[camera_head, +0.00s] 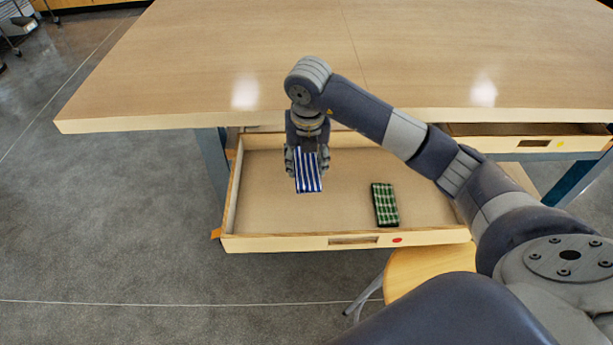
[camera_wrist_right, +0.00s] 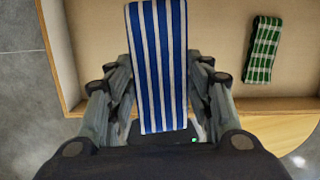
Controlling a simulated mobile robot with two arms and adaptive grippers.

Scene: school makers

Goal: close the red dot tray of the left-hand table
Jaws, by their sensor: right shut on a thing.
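The red dot tray (camera_head: 270,243) is pulled out from under the wooden table (camera_head: 210,75) and stands open. Its front has a slot handle and a red dot (camera_head: 397,240). The striped block also shows between the fingers in the right wrist view (camera_wrist_right: 158,65). I cannot tell whether it touches the tray floor. My left gripper is not in view.
A second tray (camera_head: 500,143) with a yellow dot is under the table at the right. A round wooden stool (camera_head: 420,270) stands just in front of the red dot tray's right end. The grey floor (camera_head: 120,240) at the left is clear.

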